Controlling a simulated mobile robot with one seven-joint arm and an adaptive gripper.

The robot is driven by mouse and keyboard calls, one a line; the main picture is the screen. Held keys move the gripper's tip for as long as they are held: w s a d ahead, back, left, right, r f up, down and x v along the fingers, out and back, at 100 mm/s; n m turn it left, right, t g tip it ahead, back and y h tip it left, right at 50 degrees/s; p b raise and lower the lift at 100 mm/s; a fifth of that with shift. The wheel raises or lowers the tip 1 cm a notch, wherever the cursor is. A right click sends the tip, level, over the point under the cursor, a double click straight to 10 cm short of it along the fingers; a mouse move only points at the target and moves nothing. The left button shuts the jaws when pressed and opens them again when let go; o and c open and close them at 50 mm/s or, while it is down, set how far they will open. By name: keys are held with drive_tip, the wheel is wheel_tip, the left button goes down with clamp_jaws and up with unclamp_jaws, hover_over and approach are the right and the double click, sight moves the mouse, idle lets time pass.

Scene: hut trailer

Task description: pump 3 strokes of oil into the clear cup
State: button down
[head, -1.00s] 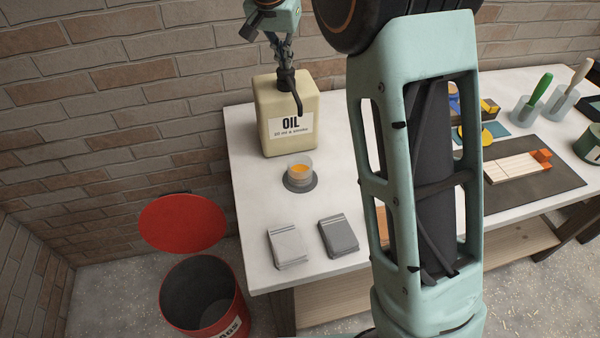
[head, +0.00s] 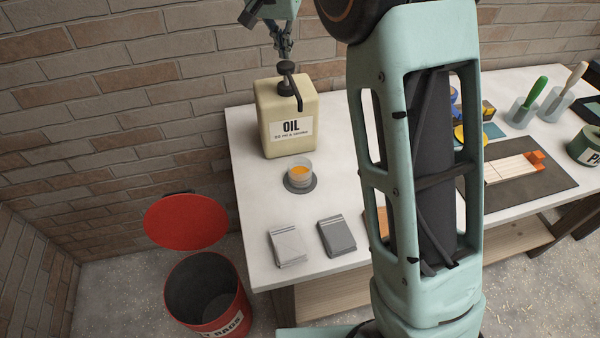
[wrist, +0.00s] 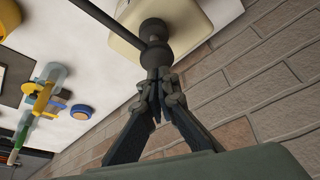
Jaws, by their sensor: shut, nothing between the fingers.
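The cream oil can (head: 288,112) stands at the back left of the white table, with a black pump head (head: 287,67) on top and its spout pointing down toward the front. The pump head is up, with a length of stem showing above the collar. The clear cup (head: 299,179) stands on a dark round coaster in front of the can and holds some amber oil. My gripper (head: 284,56) is shut and empty, pointing down just above the pump head. In the wrist view its fingertips (wrist: 159,74) are at the pump knob (wrist: 157,54); I cannot tell if they touch.
Two grey folded cloths (head: 338,237) lie near the table's front left. A red bin (head: 208,290) stands on the floor with its red lid (head: 186,221) raised. My arm hides the table's middle. To the right are a dark mat (head: 530,190) and brushes in cups (head: 553,105).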

idle(0.4)
wheel_tip(320, 180, up, 6)
drive_tip(key=p, duration=0.5)
idle(0.4)
